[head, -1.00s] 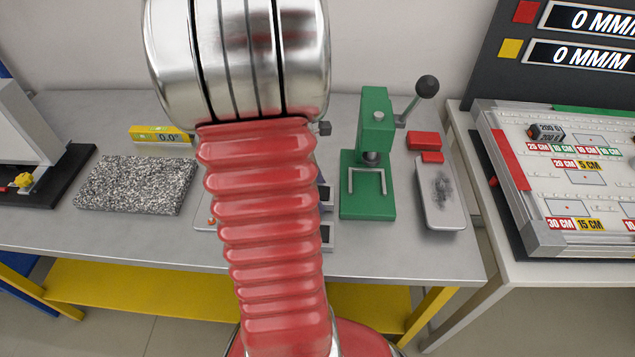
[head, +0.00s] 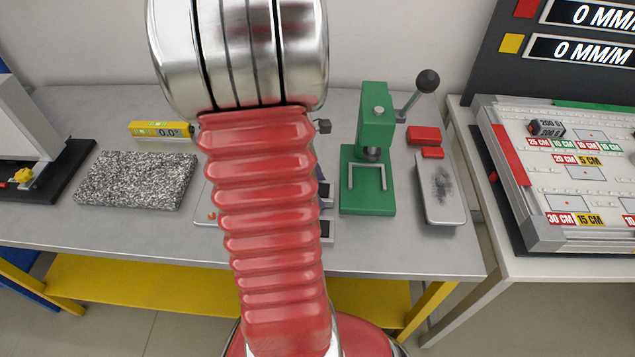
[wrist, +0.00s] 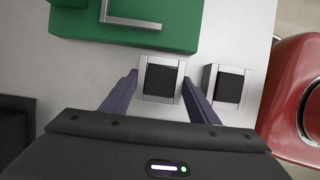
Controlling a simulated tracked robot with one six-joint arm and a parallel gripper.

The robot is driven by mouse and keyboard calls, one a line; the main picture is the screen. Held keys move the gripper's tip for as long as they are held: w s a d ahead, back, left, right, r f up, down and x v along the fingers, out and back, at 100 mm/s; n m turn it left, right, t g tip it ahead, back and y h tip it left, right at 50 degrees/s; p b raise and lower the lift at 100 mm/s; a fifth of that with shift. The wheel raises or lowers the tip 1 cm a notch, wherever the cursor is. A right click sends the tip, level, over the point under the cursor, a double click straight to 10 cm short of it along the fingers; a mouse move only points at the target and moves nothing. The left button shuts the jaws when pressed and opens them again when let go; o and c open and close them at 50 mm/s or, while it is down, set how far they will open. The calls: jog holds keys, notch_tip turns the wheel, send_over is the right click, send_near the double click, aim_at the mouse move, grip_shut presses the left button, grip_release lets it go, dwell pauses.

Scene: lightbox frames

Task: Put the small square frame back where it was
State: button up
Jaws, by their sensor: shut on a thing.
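In the wrist view my gripper (wrist: 159,84) has a dark finger on each side of a small square frame. It is shut on this small square frame (wrist: 144,80), which has a pale metal rim and a dark middle. I cannot tell whether it touches the table. A second, similar frame (wrist: 209,87) stands to its right, outside the fingers. In the head view my own arm hides the gripper and most of what it holds; only small pale parts show beside the arm.
A speckled stone slab (head: 135,180) and a yellow level (head: 163,131) lie left on the grey table (head: 100,225).

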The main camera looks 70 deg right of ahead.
jog(key=shift+s+a+f, duration=0.1)
jog(key=shift+a+f, duration=0.1)
jog(key=shift+f, duration=0.5)
jog(key=o, duration=1.3)
jog(key=v, duration=1)
jog(key=d+v, duration=0.1)
jog(key=v, duration=0.4)
